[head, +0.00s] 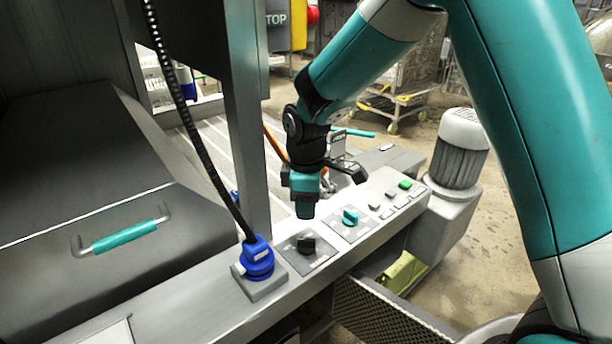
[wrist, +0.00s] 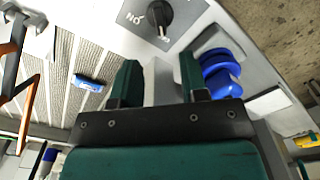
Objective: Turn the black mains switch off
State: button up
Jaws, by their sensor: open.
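The black mains switch (head: 307,243) is a rotary knob on a grey plate on the control ledge, left of a teal knob in the head view. In the wrist view the black switch (wrist: 158,14) is at the top edge, partly cut off, with "ON" lettering beside it; I cannot tell its setting for sure. My gripper (head: 305,208) points down above the ledge, just behind and above the black switch. Its two dark green fingers (wrist: 160,62) are apart, with nothing between them and the switch beyond their tips.
A blue plug (head: 258,258) with a black cable (head: 185,110) stands left of the switch; the plug (wrist: 220,75) is close by the right finger in the wrist view. The teal knob (head: 350,216) and a green button (head: 405,185) are further right. A grey post (head: 243,110) rises behind.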

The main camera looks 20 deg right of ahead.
notch_tip(320, 180, up, 7)
jog(key=shift+r, duration=0.2)
dwell(0.3)
